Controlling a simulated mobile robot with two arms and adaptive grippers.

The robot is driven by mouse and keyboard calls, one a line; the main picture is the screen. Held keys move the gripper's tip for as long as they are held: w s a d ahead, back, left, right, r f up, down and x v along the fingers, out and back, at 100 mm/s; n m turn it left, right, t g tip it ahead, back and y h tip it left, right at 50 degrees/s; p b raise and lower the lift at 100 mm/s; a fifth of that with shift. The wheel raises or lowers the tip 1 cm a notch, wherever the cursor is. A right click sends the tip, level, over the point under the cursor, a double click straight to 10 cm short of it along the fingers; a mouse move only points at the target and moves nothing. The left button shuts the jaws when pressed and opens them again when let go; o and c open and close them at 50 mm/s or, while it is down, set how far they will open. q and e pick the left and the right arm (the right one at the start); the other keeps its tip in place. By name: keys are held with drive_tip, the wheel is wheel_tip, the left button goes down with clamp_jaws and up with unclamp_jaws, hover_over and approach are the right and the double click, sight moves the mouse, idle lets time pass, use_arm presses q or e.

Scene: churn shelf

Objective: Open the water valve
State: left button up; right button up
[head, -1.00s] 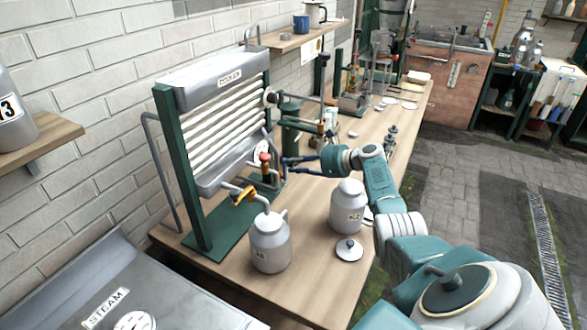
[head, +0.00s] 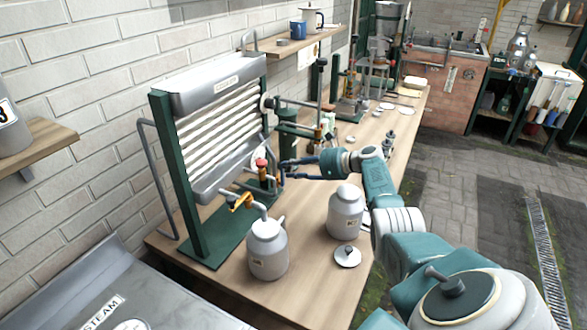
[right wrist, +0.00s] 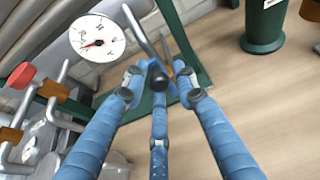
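The green-framed cooler (head: 212,78) stands on the wooden bench, with pipes and valves at its lower right. A red-topped valve (head: 262,164) and a yellow-orange valve (head: 240,201) show there. My right gripper (head: 284,169) is just right of the red-topped valve, its blue fingers parted. In the right wrist view its fingers (right wrist: 160,78) surround a grey bent lever with a dark end (right wrist: 157,80). Contact is unclear. Orange metal shows partly hidden behind the fingers. The red knob (right wrist: 22,75) is off to the left there. My left gripper is out of view.
A round gauge (right wrist: 97,40) with a red needle is close to the fingers. More apparatus stands further along the bench.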

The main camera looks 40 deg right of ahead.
drive_tip(key=shift+s, duration=0.3)
drive_tip(key=v, duration=1.1)
drive_tip(key=shift+d+r, duration=0.15)
drive_tip(key=shift+d, duration=0.05)
drive_tip(key=shift+s, duration=0.15)
